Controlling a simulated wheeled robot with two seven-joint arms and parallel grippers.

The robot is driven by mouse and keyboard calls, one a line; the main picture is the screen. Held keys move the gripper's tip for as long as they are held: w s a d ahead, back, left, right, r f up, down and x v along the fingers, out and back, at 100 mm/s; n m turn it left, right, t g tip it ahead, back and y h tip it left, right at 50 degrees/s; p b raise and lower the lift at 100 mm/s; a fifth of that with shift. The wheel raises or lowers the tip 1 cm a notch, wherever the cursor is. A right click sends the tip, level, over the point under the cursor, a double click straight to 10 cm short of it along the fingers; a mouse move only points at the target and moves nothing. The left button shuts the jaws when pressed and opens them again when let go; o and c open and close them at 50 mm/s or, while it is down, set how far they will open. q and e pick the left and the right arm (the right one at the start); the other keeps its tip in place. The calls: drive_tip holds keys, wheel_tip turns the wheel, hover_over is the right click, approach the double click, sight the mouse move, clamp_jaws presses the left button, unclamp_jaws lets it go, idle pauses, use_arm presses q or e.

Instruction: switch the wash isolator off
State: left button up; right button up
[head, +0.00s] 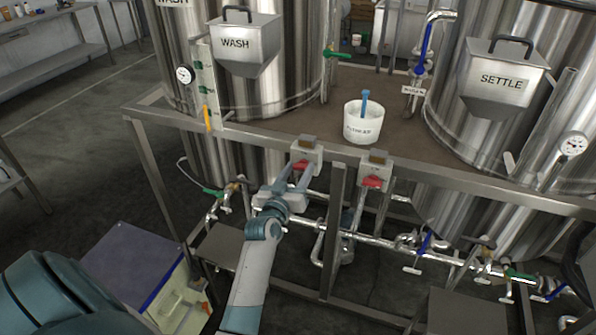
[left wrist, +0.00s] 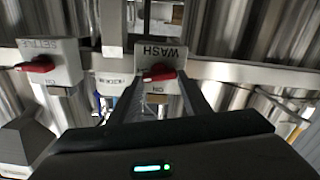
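The wash isolator (head: 309,152) is a grey box with a red handle (head: 299,164), on the front rail of the tank stand. In the left wrist view the wash isolator (left wrist: 168,52) appears upside down, with its label WASH and its red handle (left wrist: 158,72) lying roughly crosswise. My left gripper (head: 293,181) is in front of it. Its two fingers stand apart on either side of the red handle (left wrist: 161,82), with gaps visible; contact cannot be told. My right gripper is not in view.
The settle isolator (head: 376,168), with a similar red handle, is on the same rail to the right; it also shows in the left wrist view (left wrist: 66,62). A white bucket (head: 363,128) stands on the deck. Pipes and valves (head: 425,241) run below the rail.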

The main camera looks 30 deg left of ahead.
use_arm(q)
drive_tip(key=c, duration=0.3)
drive_tip(key=shift+m+p, duration=0.5)
drive_tip(key=shift+m, duration=1)
drive_tip(key=shift+c, duration=0.2)
drive_tip(key=o, duration=1)
drive_tip(key=shift+o, duration=0.2)
drive_tip(key=shift+d, duration=0.1)
drive_tip(key=b+v, duration=0.4)
drive_tip(key=v, duration=1.3)
drive_tip(key=shift+s, duration=0.2)
